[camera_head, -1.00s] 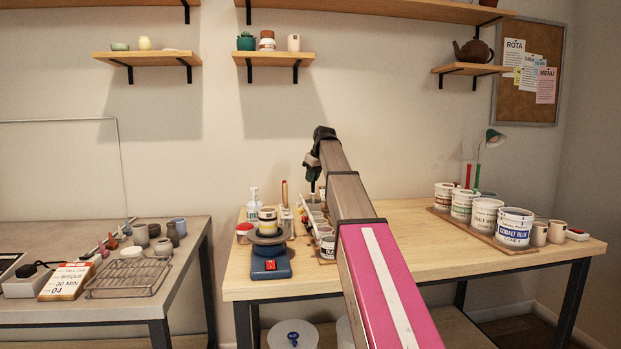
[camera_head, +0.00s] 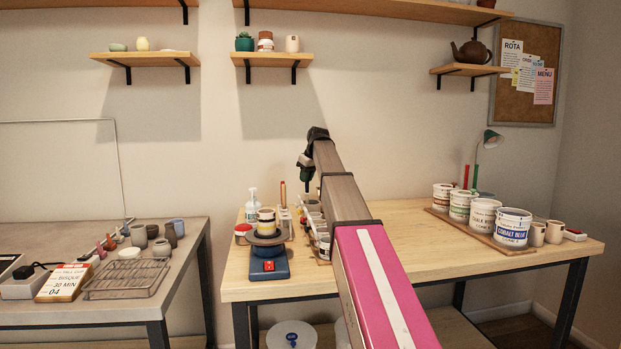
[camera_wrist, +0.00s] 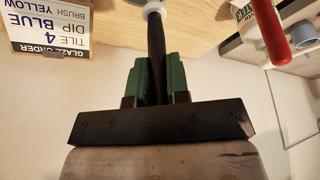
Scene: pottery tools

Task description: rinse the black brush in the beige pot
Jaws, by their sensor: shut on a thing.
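My gripper (camera_head: 306,184) is above the back of the wooden table, near the rack of small pots. In the wrist view its green fingers (camera_wrist: 158,75) are shut on the dark handle of the black brush (camera_wrist: 155,45). A pale round part shows at the brush's far end, at the top edge. In the head view the brush is too small to make out clearly below the fingers. Two small beige pots (camera_head: 538,234) (camera_head: 556,232) stand at the table's right end. I cannot tell which pot the task means; my arm hides part of the table.
A banding wheel (camera_head: 268,262) bearing a striped cup stands at the table's front left. Large glaze tubs (camera_head: 512,228) stand on a board at the right. The wrist view shows a glaze order card (camera_wrist: 50,28) and a red handle (camera_wrist: 270,35). The table's middle right is clear.

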